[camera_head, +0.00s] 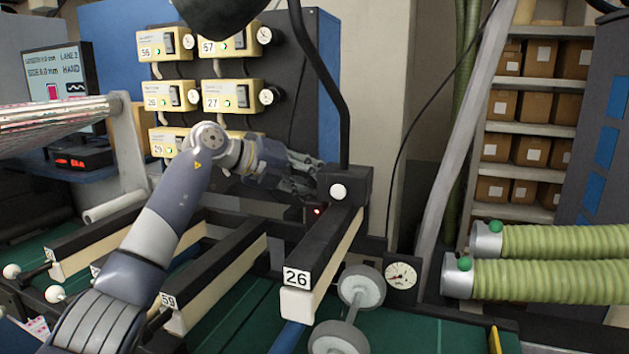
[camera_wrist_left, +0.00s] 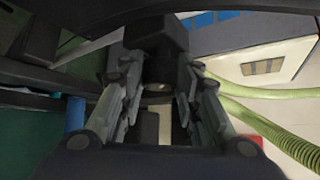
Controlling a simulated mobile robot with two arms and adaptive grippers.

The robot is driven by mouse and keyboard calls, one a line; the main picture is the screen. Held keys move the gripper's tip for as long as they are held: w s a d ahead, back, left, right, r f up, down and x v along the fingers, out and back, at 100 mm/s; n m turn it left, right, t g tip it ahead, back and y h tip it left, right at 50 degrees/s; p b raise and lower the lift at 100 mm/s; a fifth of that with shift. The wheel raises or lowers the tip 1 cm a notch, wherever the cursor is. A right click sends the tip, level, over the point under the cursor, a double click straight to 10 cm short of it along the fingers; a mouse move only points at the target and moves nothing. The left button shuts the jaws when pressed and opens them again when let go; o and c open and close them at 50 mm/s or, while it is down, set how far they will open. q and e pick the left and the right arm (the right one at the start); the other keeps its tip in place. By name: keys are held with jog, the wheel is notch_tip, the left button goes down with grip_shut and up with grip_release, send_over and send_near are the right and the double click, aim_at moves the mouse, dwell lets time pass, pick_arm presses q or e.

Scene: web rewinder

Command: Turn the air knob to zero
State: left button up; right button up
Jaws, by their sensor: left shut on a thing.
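My left gripper (camera_head: 300,172) reaches in from the left, at the left side of a black box (camera_head: 351,186) with a white round button on the end of the bar marked 26. In the left wrist view the fingers (camera_wrist_left: 158,95) are closed on both sides of a dark round knob (camera_wrist_left: 158,68), which sticks out from a black block (camera_wrist_left: 156,32). In the head view the knob is hidden by the gripper. No scale or mark on the knob can be read. My right gripper is in neither view.
A small dial gauge (camera_head: 402,275) stands right of bar 26 (camera_head: 320,265). Yellow numbered boxes (camera_head: 233,97) hang on the panel behind my arm. Green hoses (camera_head: 550,279) run at the right. A black curved arm rises above the black box.

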pick_arm(q)
jog(key=o, duration=1.1)
jog(key=shift+c, duration=0.2)
jog(key=v, duration=1.2)
